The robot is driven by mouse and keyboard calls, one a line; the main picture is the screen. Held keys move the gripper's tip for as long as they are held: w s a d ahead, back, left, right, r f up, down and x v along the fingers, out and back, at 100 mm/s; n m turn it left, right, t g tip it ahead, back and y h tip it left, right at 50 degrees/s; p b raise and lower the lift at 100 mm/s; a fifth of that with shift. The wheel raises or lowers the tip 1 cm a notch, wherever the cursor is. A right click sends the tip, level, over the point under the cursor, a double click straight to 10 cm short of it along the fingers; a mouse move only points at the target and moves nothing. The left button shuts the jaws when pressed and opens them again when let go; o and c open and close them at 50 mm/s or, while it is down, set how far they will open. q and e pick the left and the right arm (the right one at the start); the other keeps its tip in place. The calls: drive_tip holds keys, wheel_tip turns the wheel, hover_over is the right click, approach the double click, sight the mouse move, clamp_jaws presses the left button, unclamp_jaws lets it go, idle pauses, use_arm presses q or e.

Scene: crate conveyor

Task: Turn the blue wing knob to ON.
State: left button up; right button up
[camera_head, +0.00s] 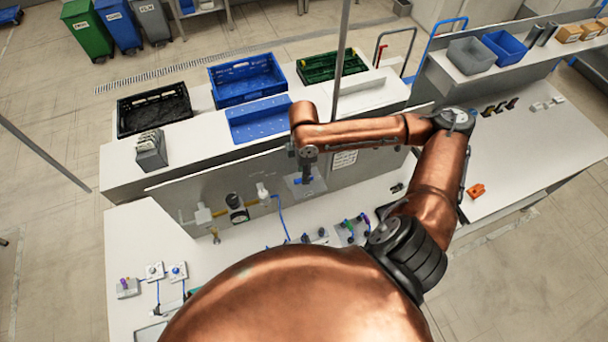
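A small blue part (305,181), which looks like the wing knob, shows on a grey plate (314,188) at the front panel, just below my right gripper (306,170). The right arm comes in from the right and its gripper points down at the plate. The gripper covers part of the knob; I cannot tell whether the fingers touch it or are open or shut. The ON mark and the knob's angle are too small to read. My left gripper is not in view.
A pipe with a dark gauge (236,204) and valves runs left of the plate. A blue hose (284,222) hangs beside it. Small switch boxes (155,271) stand at lower left. Black, blue and green crates (246,80) stand behind. An orange part (476,191) lies on the right table.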

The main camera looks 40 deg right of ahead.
wheel_tip(320, 180, up, 10)
idle(0.3)
drive_tip(key=shift+f, duration=0.1)
idle(0.7)
